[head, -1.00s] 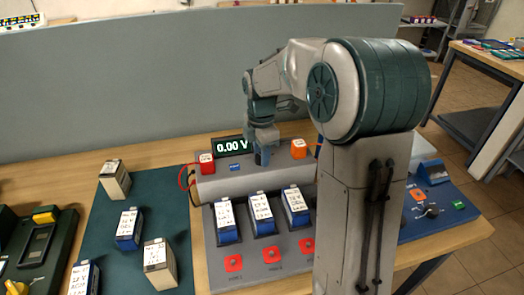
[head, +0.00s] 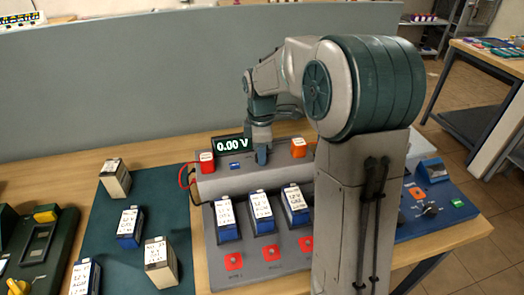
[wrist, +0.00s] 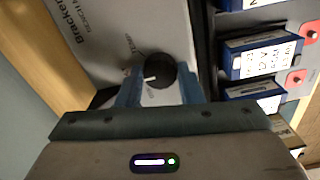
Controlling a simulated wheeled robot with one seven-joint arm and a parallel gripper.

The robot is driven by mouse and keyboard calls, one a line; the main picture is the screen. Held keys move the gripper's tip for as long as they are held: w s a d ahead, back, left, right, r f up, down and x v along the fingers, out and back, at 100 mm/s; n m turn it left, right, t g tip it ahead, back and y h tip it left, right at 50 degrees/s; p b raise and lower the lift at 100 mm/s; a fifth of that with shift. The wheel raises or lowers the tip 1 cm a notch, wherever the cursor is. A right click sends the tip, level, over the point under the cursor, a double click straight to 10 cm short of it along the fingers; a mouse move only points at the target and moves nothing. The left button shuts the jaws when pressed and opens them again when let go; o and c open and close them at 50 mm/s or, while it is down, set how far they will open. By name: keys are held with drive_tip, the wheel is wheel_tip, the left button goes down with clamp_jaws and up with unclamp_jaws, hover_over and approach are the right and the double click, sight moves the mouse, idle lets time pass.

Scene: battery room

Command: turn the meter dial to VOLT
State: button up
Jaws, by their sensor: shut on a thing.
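The meter (head: 205,188) is a long grey housing at the back of the bench, with a lit display (head: 232,146) reading 0.00 V. In the wrist view its dial (wrist: 160,70) is a round black knob with a white pointer mark towards the picture's left. My gripper (wrist: 158,78) has its two blue fingers on either side of the knob and is shut on it. In the head view my gripper (head: 262,155) reaches down onto the meter from behind, and the dial is hidden there.
Several labelled batteries stand in front in bays (head: 262,212), above red buttons (head: 271,253). More batteries stand on a green mat (head: 112,235) at left. A grey partition (head: 120,90) rises behind.

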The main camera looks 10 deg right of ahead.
drive_tip(key=shift+r, duration=0.1)
drive_tip(key=o, duration=1)
drive_tip(key=shift+c, duration=0.2)
wheel_tip(320, 180, up, 14)
drive_tip(key=shift+s, duration=0.1)
drive_tip(key=s+f+m+t, duration=0.1)
drive_tip(key=s+f+m, duration=0.4)
drive_tip(key=s+m, duration=0.3)
drive_tip(key=s+f+m+t, duration=0.2)
drive_tip(key=s+f+m, duration=0.3)
drive_tip(key=s, duration=0.9)
drive_tip(key=m, duration=0.3)
drive_tip(key=shift+s+d, duration=0.15)
drive_tip(key=shift+s, duration=0.25)
